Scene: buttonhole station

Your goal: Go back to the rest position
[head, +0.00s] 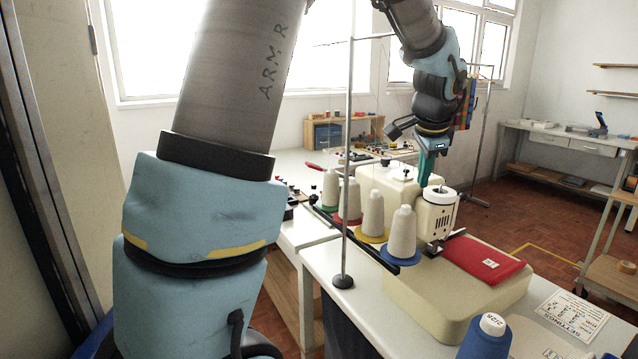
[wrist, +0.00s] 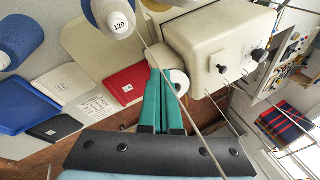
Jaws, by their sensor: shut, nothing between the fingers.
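My gripper (head: 424,172) hangs above the cream buttonhole machine (head: 400,296), close to the top of its head. Its teal fingers are together with nothing between them. In the wrist view the shut fingers (wrist: 164,98) point toward the white round part (wrist: 178,80) at the machine's head. I cannot tell whether the fingertips touch the machine. A red piece (head: 480,257) lies flat on the machine's bed, and it also shows left of the fingers in the wrist view (wrist: 126,85).
Several thread cones (head: 402,232) stand along the machine's left side. A thin metal stand (head: 347,150) rises beside them. A blue spool (head: 487,338) and a settings sheet (head: 572,316) are on the front table. A shelf unit (head: 345,133) stands at the back.

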